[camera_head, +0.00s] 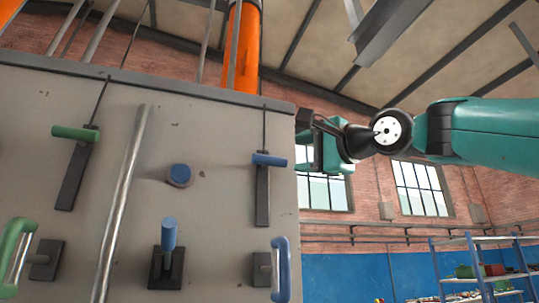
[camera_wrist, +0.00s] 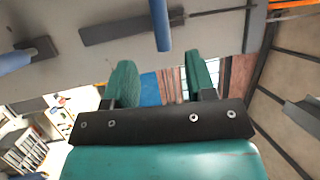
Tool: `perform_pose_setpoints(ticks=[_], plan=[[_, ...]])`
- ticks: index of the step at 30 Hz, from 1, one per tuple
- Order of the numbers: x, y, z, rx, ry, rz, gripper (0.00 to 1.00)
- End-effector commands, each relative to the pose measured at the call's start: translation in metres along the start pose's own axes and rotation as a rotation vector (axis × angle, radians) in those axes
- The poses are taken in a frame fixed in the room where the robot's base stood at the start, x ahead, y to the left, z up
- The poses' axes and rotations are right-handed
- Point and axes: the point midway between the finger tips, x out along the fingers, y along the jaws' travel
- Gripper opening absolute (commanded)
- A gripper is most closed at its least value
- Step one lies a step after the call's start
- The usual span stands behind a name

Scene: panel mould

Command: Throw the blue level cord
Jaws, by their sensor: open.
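The blue level cord shows as a blue crossbar handle (camera_head: 270,159) on a thin dark cord near the panel's upper right edge, with a dark slotted plate (camera_head: 262,200) below it. In the wrist view the blue handle (camera_wrist: 160,25) is at the top centre, beyond and roughly in line with the gap between my fingers. My gripper (camera_head: 312,148) is just right of the handle, by the panel's edge, apart from it. In the wrist view my gripper (camera_wrist: 160,77) has its two teal fingers spread with nothing between them.
The grey panel (camera_head: 220,130) also bears a green crossbar handle (camera_head: 76,133), a round blue knob (camera_head: 179,175), a blue lever (camera_head: 169,235), a blue loop handle (camera_head: 282,268), a green loop handle (camera_head: 14,255) and a steel bar (camera_head: 122,205). Shelves (camera_head: 480,265) stand far right.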

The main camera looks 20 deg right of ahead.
Motion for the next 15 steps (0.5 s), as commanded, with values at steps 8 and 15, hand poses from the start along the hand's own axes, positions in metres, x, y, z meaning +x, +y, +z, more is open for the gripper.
perform_pose_setpoints(ticks=[8, 15], plan=[[0.066, -0.005, 0.0, 0.002, -0.004, 0.002, 0.51], [0.102, -0.003, 0.0, 0.001, 0.0, 0.001, 0.51]])
